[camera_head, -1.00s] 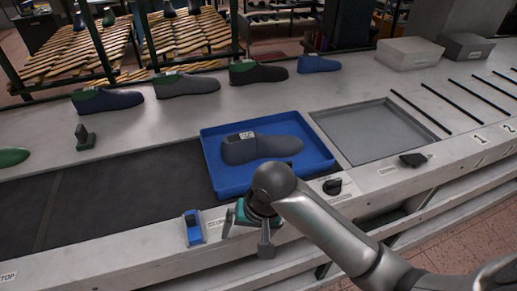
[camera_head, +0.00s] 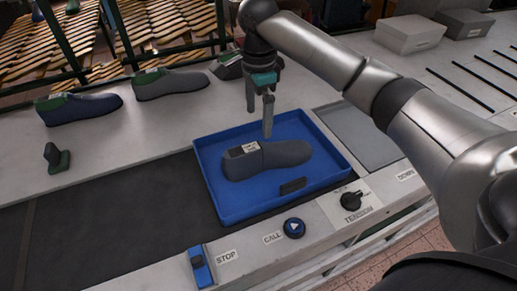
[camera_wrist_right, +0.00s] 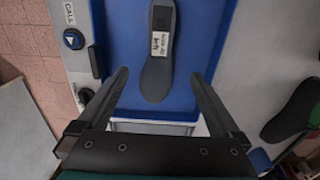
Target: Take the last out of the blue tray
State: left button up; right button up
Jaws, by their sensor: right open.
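The grey last (camera_head: 285,155) with a white label lies on its side or sole, I cannot tell which, in the blue tray (camera_head: 245,197). It also shows in the right wrist view (camera_wrist_right: 156,82), inside the blue tray (camera_wrist_right: 122,32). My right gripper (camera_head: 259,117) is open and empty above the tray's back part, fingers pointing down. In the right wrist view its fingers (camera_wrist_right: 160,76) stand apart, one to each side of the last's near end, without visible contact. My left gripper is not in view.
A dark block (camera_head: 292,186) is at the tray's front wall. In front are a call button (camera_head: 294,228), a tension knob (camera_head: 351,200) and a blue stop switch (camera_head: 200,267). Other lasts (camera_head: 80,109) (camera_head: 170,84) stand behind. A grey recessed tray (camera_head: 365,135) lies to the right.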

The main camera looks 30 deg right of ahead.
send_over(259, 145)
notch_tip(259, 145, down, 4)
jog(key=shift+f+b, duration=0.1)
jog(key=shift+b, duration=0.25)
notch_tip(259, 145, down, 4)
jog(key=shift+f+b, duration=0.1)
jog(key=shift+b, duration=0.3)
jog(key=shift+f, duration=0.4)
jog(key=f, duration=0.1)
jog(key=f+b, duration=0.1)
jog(key=f, duration=0.2)
jog(key=shift+w+a+f, duration=0.2)
jog(key=shift+w, duration=0.05)
jog(key=shift+f, duration=0.3)
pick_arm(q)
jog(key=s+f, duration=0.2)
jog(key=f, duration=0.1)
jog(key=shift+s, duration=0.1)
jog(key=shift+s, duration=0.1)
pick_arm(e)
jog(key=shift+c, duration=0.2)
jog(key=shift+c, duration=1.4)
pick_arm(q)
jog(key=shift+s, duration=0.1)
pick_arm(e)
grip_shut()
